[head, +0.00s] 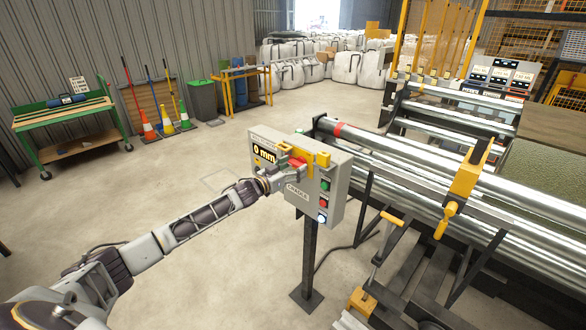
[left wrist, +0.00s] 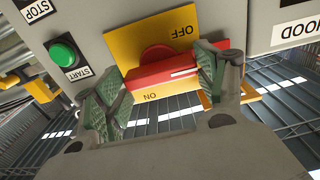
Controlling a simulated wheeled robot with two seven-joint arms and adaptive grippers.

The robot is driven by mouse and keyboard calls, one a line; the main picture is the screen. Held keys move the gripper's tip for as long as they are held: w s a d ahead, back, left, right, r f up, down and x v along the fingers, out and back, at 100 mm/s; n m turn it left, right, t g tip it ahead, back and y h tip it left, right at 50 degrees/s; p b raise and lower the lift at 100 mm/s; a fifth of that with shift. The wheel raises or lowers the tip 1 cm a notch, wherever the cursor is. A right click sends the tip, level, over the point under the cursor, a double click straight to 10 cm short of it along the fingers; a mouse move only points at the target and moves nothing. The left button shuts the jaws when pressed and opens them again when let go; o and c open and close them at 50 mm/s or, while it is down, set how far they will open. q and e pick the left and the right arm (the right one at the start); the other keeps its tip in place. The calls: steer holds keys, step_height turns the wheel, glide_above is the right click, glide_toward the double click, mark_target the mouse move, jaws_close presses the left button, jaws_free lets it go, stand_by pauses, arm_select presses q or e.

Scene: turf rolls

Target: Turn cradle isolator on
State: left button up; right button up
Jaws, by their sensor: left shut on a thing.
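The cradle isolator is a red handle (left wrist: 165,73) on a yellow plate (left wrist: 128,45) marked OFF and ON. The plate appears turned over in the left wrist view. My left gripper (left wrist: 160,82) is shut on the handle, one green-padded finger at each side. The gripper partly hides the box front in the head view. My right gripper is not in view.
A green START button (left wrist: 63,53) sits beside the isolator plate. The box stands on a dark post (head: 309,255). Just right are steel rollers (head: 400,165) and a yellow clamp (head: 467,170). The floor (head: 200,230) left of the post is clear. A green trolley (head: 65,115) stands far left.

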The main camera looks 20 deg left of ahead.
arm_select(q)
steer(key=shift+m, duration=0.7)
steer(key=shift+r+m+p, duration=0.1)
steer(key=shift+m+p, duration=0.3)
steer(key=shift+m, duration=0.3)
steer(key=m, duration=0.2)
steer(key=shift+m, duration=0.3)
steer(key=shift+m+p, duration=0.3)
steer(key=shift+m, duration=1)
steer(key=m, duration=0.2)
steer(key=shift+m, duration=0.4)
steer(key=m, duration=0.3)
steer(key=shift+m, duration=0.3)
steer(key=m, duration=0.2)
steer(key=shift+d+m+b, duration=0.1)
steer(key=shift+m+b, duration=0.3)
steer(key=shift+m, duration=0.3)
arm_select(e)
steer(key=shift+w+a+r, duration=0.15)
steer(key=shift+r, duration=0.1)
